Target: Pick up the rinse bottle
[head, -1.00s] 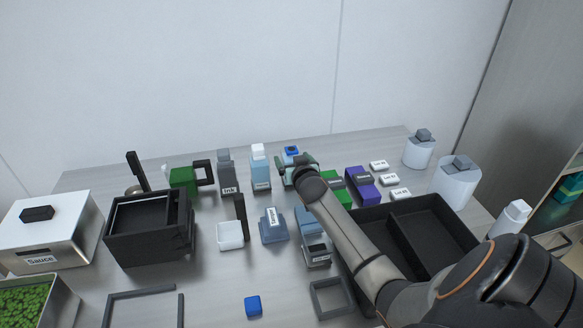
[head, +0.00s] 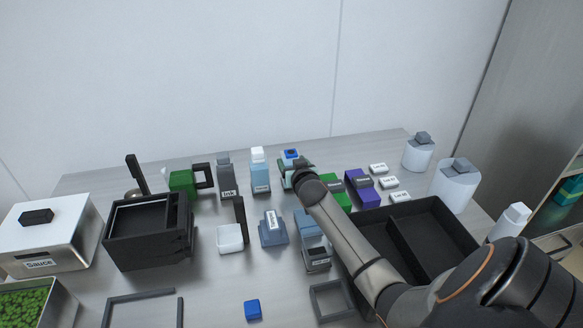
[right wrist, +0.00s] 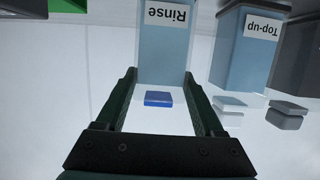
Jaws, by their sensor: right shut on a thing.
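The rinse bottle (head: 291,154) stands at the back of the table in the head view, its blue cap showing above my right gripper (head: 292,176). In the right wrist view, the light blue rinse bottle (right wrist: 165,58) appears upside down with its "Rinse" label at the top edge. Its blue cap lies between the two dark green fingers. My right gripper (right wrist: 159,74) is shut on the bottle, a finger at each side. The gripper and arm hide the bottle's lower part in the head view. My left gripper is not in view.
A light blue top-up bottle (head: 261,179) with a white cap stands just left, and a grey ink bottle (head: 226,176) beyond it. Green (head: 336,192) and purple (head: 361,188) blocks stand close on the right. A black divided tray (head: 440,207) lies under my arm's right side.

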